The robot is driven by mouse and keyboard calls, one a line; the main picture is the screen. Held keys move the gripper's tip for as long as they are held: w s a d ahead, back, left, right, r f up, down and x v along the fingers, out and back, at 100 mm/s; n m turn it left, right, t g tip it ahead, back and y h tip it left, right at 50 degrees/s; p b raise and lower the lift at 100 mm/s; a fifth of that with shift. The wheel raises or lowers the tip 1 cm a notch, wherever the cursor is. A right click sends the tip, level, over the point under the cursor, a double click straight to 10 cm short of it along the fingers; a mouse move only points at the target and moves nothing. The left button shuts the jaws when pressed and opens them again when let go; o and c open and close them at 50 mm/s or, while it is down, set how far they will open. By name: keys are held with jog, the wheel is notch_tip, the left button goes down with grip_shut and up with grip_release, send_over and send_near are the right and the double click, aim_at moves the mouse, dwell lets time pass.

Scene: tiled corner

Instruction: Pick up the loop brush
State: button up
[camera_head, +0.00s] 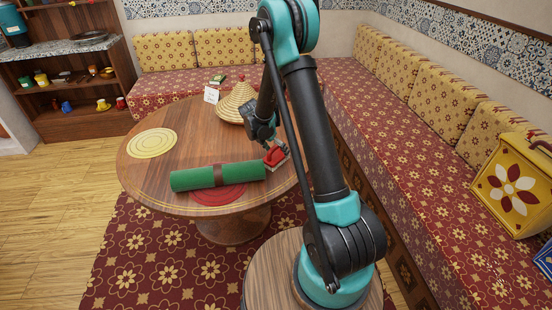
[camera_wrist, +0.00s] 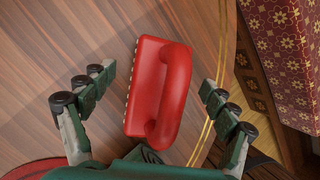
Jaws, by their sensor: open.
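The loop brush is red with a looped handle and pale bristles along its edge. In the wrist view the brush (camera_wrist: 146,88) lies on the wooden table, between the two open fingers of my gripper (camera_wrist: 158,88). Neither finger appears to touch it. In the head view the brush (camera_head: 274,156) shows near the table's right edge, just below my gripper (camera_head: 268,142), with part of it hidden by my arm.
The round table (camera_head: 150,193) also bears a green roll (camera_head: 195,178) on a red mat (camera_head: 222,196), a yellow mat (camera_head: 152,143), a woven cone lid (camera_head: 236,100) and a small white card (camera_head: 211,95). A patterned bench (camera_head: 400,150) stands close on the right.

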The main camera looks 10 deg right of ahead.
jog(key=shift+d+f, duration=0.25)
jog(key=shift+f, duration=0.3)
jog(key=shift+c, duration=0.4)
jog(key=c, duration=1.3)
jog(key=shift+o, duration=0.2)
jog(key=shift+r, duration=0.1)
notch_tip(320, 180, up, 20)
jog(key=shift+f, duration=0.1)
jog(key=shift+c, duration=0.2)
